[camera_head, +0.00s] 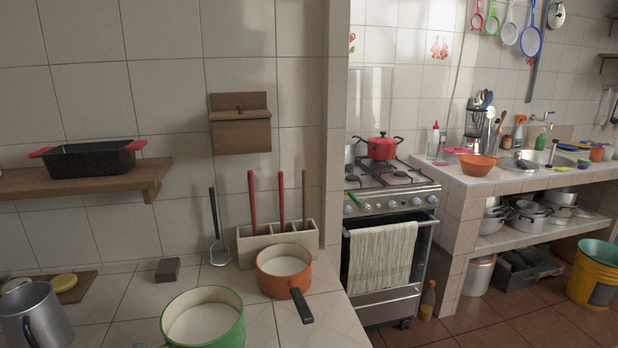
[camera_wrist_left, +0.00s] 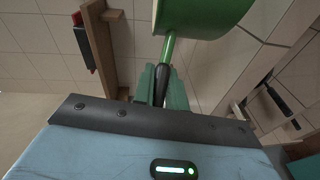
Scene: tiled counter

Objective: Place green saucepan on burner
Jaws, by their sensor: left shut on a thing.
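The green saucepan (camera_head: 240,328) is at the bottom of the head view, in front of the tiled counter's near part, with a pale inside. My left gripper (camera_wrist_left: 162,82) is shut on its dark handle in the left wrist view, where the green pan body (camera_wrist_left: 205,15) shows at the top. I cannot tell how high the pan is above the counter. The stove (camera_head: 390,200) stands to the right, beyond the counter edge. Its front burners (camera_head: 400,174) look bare. My right gripper is in neither view.
A red pot (camera_head: 382,148) sits at the back of the stove. An orange saucepan (camera_head: 272,271) stands on the counter beside the green one, handle toward the front. A utensil holder (camera_head: 262,240) is behind it. A metal mug (camera_head: 38,322) is at left.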

